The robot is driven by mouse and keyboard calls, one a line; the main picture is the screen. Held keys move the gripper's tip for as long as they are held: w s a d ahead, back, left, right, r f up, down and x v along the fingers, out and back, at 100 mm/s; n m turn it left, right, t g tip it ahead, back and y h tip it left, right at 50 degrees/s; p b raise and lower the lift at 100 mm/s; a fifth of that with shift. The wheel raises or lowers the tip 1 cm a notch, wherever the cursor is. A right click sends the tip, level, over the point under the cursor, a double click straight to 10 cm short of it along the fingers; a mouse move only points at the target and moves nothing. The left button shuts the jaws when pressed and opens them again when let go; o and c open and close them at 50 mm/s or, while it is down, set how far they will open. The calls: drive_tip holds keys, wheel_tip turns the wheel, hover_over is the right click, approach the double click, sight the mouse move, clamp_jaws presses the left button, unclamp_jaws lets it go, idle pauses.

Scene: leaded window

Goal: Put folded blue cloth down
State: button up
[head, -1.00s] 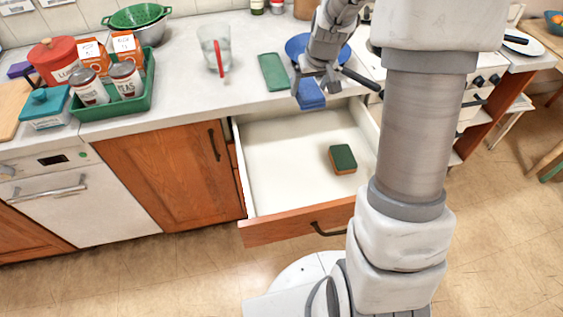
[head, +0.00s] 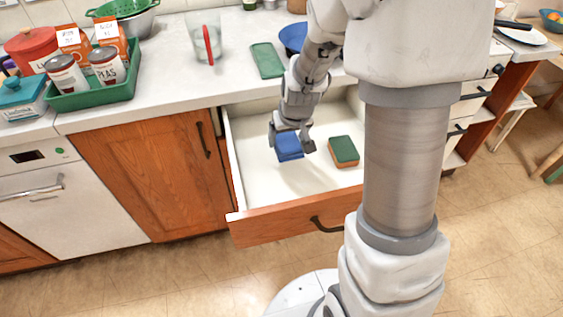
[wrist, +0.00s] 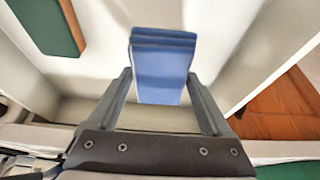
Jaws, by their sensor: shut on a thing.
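The folded blue cloth (head: 289,146) is held between the fingers of my gripper (head: 291,145), inside the open drawer (head: 262,172). In the wrist view the cloth (wrist: 163,68) sits between the two fingertips of my gripper (wrist: 163,85), its layered fold edge at the far end. The cloth is over the left half of the drawer's white floor. I cannot tell whether it touches that floor.
A green-topped sponge (head: 343,151) lies in the drawer, right of my gripper. The drawer's left floor is bare. On the counter are a green tray with cans (head: 93,98), a clear jug (head: 203,38), a flat green item (head: 267,60) and a blue bowl (head: 293,37).

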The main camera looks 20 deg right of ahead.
sight(282, 148)
drive_tip(key=shift+s+a+f, duration=0.85)
drive_tip(key=shift+s+a, duration=0.15)
drive_tip(key=shift+s, duration=0.05)
drive_tip(key=shift+f+b, duration=0.75)
drive_tip(key=shift+f, duration=1.25)
drive_tip(key=shift+f, duration=0.15)
drive_tip(key=o, duration=1)
